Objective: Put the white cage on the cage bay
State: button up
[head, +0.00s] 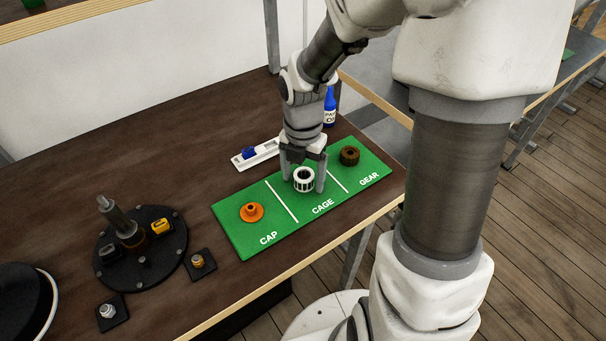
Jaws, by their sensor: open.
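The white cage (304,181) is a small ring with dark slots. It sits in the middle section of the green mat, the cage bay (323,206), marked CAGE. My gripper (304,180) points down over it with one finger on each side of the cage. The fingers are apart, and I cannot tell whether they touch it. The cage appears upright, and its far side is partly hidden by my gripper.
An orange cap (251,212) sits in the CAP bay and a brown gear (349,156) in the GEAR bay. A blue bottle (330,106) and a white holder with a blue piece (254,154) stand behind. A black round base with a shaft (142,252) is at left.

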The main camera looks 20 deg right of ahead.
notch_tip(320, 180, up, 12)
jog(key=p, duration=0.2)
jog(key=shift+r+p, duration=0.15)
jog(key=shift+p, duration=0.2)
